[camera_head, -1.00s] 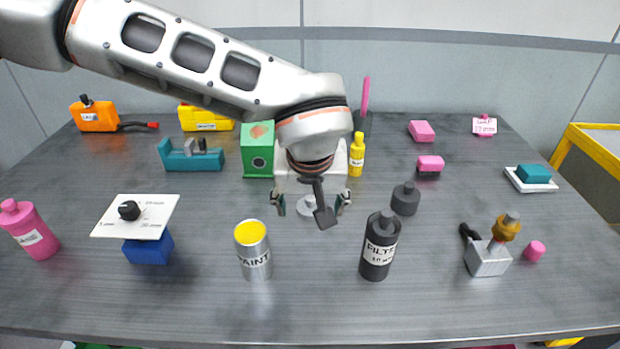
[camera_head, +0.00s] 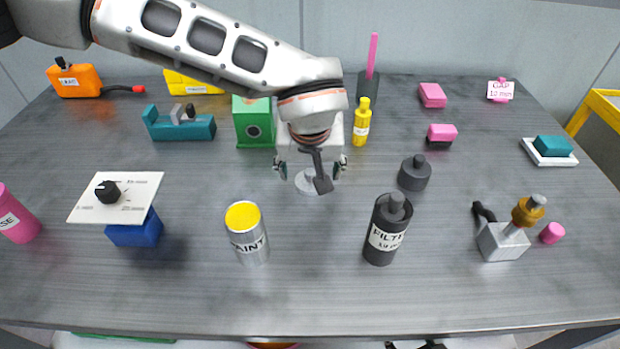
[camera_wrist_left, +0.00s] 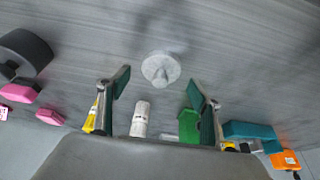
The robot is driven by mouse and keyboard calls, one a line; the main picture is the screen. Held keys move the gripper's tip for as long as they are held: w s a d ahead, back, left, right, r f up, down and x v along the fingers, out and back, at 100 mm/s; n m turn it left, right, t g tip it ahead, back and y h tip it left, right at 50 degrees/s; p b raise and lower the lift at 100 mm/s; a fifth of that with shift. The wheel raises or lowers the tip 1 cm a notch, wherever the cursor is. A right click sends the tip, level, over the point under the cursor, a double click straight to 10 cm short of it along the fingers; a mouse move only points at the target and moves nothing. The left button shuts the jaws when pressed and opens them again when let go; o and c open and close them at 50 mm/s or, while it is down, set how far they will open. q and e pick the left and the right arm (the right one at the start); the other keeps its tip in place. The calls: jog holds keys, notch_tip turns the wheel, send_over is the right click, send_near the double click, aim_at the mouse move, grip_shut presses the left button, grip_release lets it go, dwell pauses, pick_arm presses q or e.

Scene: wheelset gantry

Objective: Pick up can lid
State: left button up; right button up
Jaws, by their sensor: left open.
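The can lid (camera_head: 305,184) is a pale grey disc with a small knob on top. It lies flat on the table near the middle, partly hidden behind a dark part of my left wrist. In the left wrist view the lid (camera_wrist_left: 161,69) shows whole, just beyond the fingertips and between their lines. My left gripper (camera_head: 312,167) is open and empty above the lid, pointing down; its two fingers also show in the left wrist view (camera_wrist_left: 158,88). An open paint can (camera_head: 249,240) with yellow inside stands in front and to the left. My right gripper is out of view.
A dark filter bottle (camera_head: 384,232) and a dark grey capped pot (camera_head: 414,174) stand to the right. A green box (camera_head: 254,122) and a yellow bottle (camera_head: 361,127) stand behind. A white cylinder (camera_wrist_left: 140,119) shows between the fingers. Table around the lid is clear.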

pick_arm(q)
jog(key=shift+w+f, duration=0.25)
jog(key=shift+f, duration=0.3)
jog(key=c, duration=1)
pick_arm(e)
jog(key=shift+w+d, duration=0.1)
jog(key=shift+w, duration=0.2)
